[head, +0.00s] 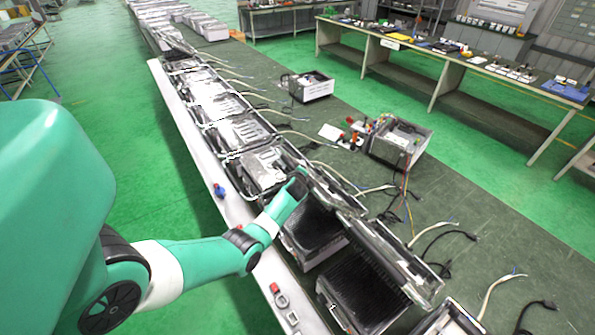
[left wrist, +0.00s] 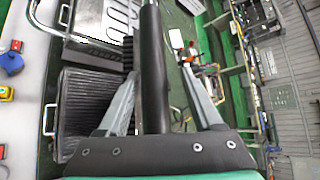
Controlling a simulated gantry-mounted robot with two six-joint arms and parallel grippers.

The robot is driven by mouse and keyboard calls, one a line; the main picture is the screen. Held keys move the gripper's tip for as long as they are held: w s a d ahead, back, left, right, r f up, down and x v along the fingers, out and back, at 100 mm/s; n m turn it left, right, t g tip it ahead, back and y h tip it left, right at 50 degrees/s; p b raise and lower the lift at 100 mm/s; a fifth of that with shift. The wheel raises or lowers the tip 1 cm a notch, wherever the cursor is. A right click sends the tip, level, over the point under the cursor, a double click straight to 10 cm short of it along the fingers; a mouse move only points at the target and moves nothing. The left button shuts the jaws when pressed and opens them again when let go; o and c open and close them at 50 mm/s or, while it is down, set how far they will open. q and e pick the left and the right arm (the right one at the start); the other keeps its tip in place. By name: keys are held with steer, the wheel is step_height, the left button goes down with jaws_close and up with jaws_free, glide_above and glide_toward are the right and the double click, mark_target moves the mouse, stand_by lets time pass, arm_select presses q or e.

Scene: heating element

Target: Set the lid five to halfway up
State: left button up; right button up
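A row of grill-like heating units runs along the bench in the head view. The unit in front of my gripper has a dark ribbed lower plate (head: 312,228) and a raised, tilted lid (head: 335,190). The nearer unit also has a raised lid (head: 400,262). I see no numbers, so I cannot tell which lid is five. Contact is unclear. My right gripper is not in view.
A ribbed plate (left wrist: 85,105) lies left of the fingers in the wrist view. Cables (head: 440,235), an open box (head: 398,143) and small parts lie on the bench right of the units. A white rail (head: 200,145) runs along the left side.

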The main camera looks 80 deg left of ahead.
arm_select(q)
steer(key=shift+s+d+r+p, duration=0.1)
steer(key=shift+d+r+p, duration=0.15)
steer(key=shift+d+p, duration=0.1)
steer(key=p+v, duration=0.4)
steer(key=v, duration=0.6)
steer(key=shift+d+p, duration=0.35)
steer(key=shift+p, duration=0.05)
steer(key=shift+r, duration=0.15)
